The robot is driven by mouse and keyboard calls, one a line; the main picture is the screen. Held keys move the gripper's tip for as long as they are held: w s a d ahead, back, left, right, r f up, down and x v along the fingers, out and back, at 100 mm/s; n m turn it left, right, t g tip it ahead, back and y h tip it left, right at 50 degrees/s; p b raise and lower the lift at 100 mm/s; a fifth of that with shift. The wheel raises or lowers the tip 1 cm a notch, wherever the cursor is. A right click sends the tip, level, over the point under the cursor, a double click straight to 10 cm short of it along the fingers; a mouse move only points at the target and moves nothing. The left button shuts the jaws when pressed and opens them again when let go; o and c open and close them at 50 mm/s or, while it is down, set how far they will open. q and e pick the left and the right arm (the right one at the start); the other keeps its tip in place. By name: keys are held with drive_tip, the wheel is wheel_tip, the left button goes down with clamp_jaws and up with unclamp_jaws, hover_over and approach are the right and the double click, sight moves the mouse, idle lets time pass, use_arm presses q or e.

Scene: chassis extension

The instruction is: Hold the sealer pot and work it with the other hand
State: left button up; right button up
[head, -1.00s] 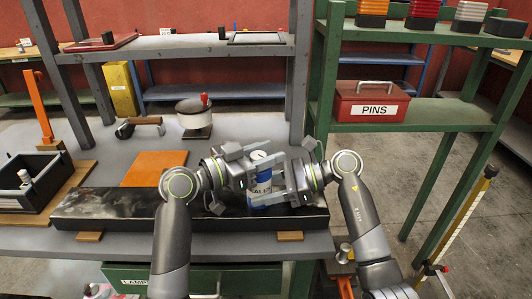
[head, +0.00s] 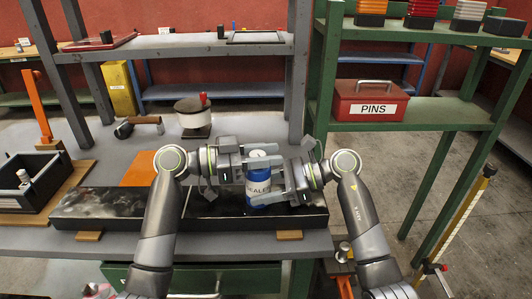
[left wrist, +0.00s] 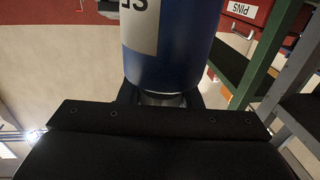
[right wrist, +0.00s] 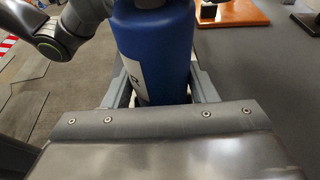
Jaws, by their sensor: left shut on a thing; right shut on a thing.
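The sealer pot (head: 258,187) is blue with a white label and a pale top (head: 257,153). It is upright in the head view, in front of the long black panel; I cannot tell whether its base touches anything. My left gripper (head: 262,164) is shut on the pot's cap. In the left wrist view the pot (left wrist: 178,45) appears inverted, with its narrow grey cap (left wrist: 162,98) between the fingers. My right gripper (head: 266,193) is shut on the blue body from the right, lower down. The body (right wrist: 158,50) fills the space between the fingers in the right wrist view.
The long black panel (head: 110,207) lies along the bench front on wooden blocks. A green shelf (head: 400,127) holds a red PINS box (head: 370,103).

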use_arm(q)
drive_tip(key=shift+s+m+g, duration=0.2)
drive_tip(key=shift+m+g, duration=0.95)
drive_tip(key=shift+g, duration=0.65)
drive_tip(key=shift+s+m+g, duration=0.15)
drive_tip(key=shift+m+g, duration=1)
drive_tip(key=shift+g, duration=0.65)
drive_tip(key=o, duration=1)
drive_tip(key=v, duration=1.2)
drive_tip(key=shift+w+r, duration=0.15)
drive_tip(key=shift+r, duration=3)
